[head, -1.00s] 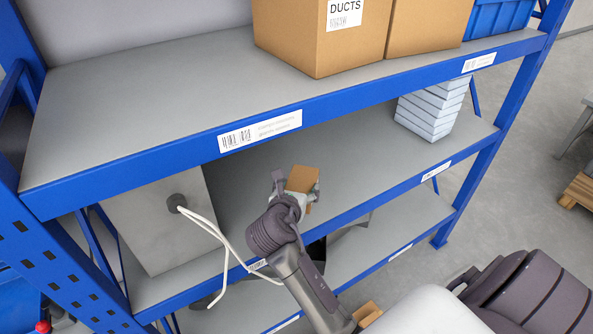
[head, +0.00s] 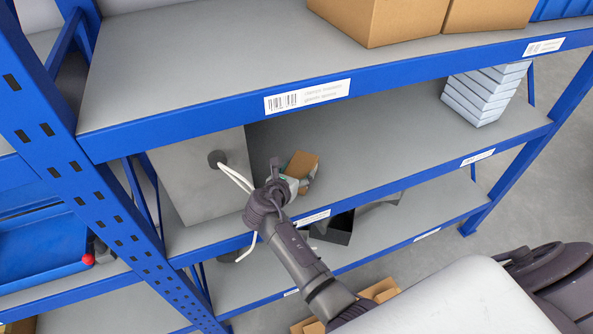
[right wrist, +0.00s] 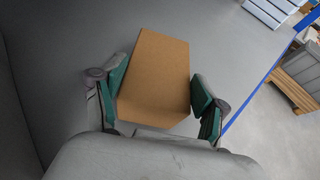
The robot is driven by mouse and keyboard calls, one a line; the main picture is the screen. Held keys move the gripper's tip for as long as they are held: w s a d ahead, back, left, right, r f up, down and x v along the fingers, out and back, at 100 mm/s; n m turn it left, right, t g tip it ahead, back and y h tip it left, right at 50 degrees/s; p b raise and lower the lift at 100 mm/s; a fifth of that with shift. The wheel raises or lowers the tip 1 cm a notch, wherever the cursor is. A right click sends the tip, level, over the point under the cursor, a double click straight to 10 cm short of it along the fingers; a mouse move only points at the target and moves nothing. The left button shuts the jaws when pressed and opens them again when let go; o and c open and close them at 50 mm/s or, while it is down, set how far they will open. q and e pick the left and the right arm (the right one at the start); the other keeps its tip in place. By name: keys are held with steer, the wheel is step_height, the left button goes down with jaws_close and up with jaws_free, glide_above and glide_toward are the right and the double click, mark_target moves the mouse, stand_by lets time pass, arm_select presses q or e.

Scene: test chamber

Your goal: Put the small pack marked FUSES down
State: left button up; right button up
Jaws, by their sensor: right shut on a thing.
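A small brown pack (head: 303,163) is held at the middle shelf of the blue rack. My right gripper (head: 290,183) is shut on it. In the right wrist view the pack (right wrist: 155,75) sits between the two green-padded fingers of the gripper (right wrist: 155,105), with grey shelf surface behind it. No FUSES marking can be read on the faces that show. I cannot tell whether the pack touches the shelf (head: 385,140). My left gripper does not show.
A stack of pale boxes (head: 485,95) is at the shelf's right. The upper shelf's blue edge (head: 400,80) runs above. The shelf between pack and stack is clear.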

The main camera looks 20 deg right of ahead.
steer(key=o, duration=1.2)
steer(key=shift+f, duration=0.15)
